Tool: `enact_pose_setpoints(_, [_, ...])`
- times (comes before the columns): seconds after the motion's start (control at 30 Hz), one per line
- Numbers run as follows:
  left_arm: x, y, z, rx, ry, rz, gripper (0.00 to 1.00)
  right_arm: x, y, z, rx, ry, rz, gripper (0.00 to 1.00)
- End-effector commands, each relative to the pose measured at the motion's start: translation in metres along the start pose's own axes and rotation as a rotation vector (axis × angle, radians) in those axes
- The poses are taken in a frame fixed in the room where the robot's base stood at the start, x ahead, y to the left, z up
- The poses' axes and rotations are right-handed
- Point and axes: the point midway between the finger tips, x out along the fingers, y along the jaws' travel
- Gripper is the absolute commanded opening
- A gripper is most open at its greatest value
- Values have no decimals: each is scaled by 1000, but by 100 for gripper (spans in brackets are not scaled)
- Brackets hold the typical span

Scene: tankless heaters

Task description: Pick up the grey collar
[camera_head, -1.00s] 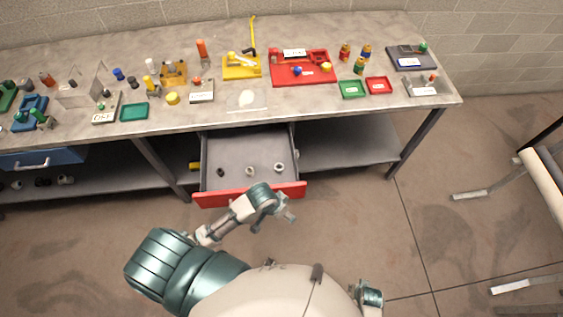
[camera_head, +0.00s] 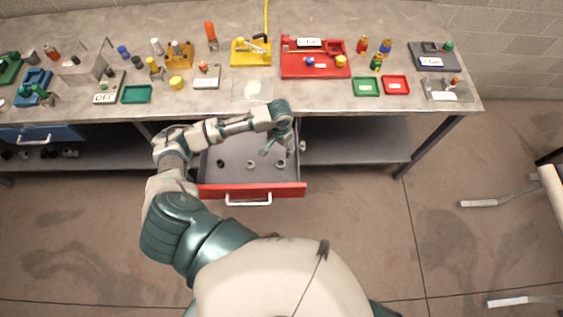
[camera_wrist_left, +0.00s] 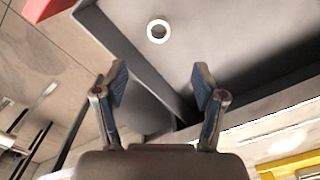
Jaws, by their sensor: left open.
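I cannot tell for sure which is the grey collar. My left gripper (camera_head: 275,147) is open and empty over the drawer's right part, close to the paler ring. In the left wrist view, the open fingers (camera_wrist_left: 160,82) point towards the drawer, and one pale ring (camera_wrist_left: 149,33) lies beyond the fingertips, apart from them. My right gripper is not in view.
The drawer's red front (camera_head: 290,190) with its white handle faces me. The bench top (camera_head: 310,105) above carries trays, fixtures and small parts, with its edge close behind my left forearm. A lower shelf (camera_head: 350,145) extends right of the drawer.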

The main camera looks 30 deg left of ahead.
Motion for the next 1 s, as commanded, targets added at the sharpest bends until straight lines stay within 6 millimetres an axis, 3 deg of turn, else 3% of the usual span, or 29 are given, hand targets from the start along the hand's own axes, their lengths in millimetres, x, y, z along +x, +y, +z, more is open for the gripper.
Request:
enact_pose_setpoints(0.1, [32, 0, -1, 0, -5, 1, 70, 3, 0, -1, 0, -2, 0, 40])
enact_pose_setpoints(0.3, [74, 0, -2, 1, -2, 3, 70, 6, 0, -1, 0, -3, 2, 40])
enact_pose_setpoints(0.57, [96, -1, -1, 2, 0, 2, 70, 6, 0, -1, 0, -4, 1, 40])
enact_pose_setpoints(0.8, [133, 0, -2, 2, -1, 3, 70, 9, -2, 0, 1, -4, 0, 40])
enact_pose_setpoints(1.0, [142, 0, -2, 3, 2, 3, 70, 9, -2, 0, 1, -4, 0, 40])
